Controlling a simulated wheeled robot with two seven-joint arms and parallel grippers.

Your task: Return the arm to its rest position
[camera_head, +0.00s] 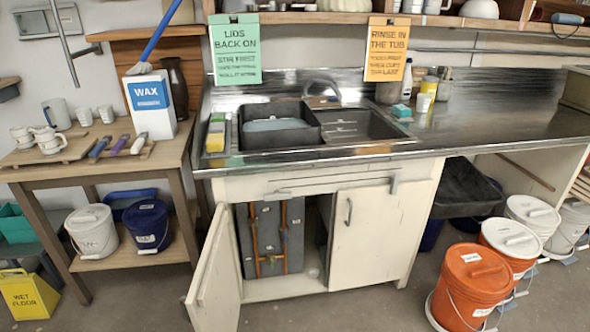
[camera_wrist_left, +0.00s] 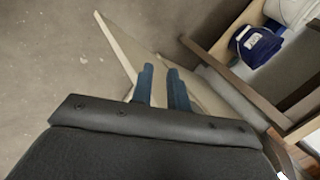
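My left gripper (camera_wrist_left: 162,77) shows only in the left wrist view. Its two blue fingers stand apart with a clear gap and nothing visible held between them. The pale cabinet door (camera_wrist_left: 125,55) lies behind and beyond the fingers; I cannot tell how far off it is. In the head view the left cabinet door (camera_head: 216,275) stands swung open below the sink, and the right door (camera_head: 367,233) is closed. Neither of my arms shows in the head view. My right gripper is not in view.
A wooden table (camera_head: 145,167) with mugs and a wax box (camera_head: 150,104) stands left. Lidded buckets, one dark blue (camera_head: 147,225), sit on its lower shelf. Orange buckets (camera_head: 471,285) and white ones stand on the floor at right. A yellow wet-floor sign (camera_head: 27,297) is at lower left.

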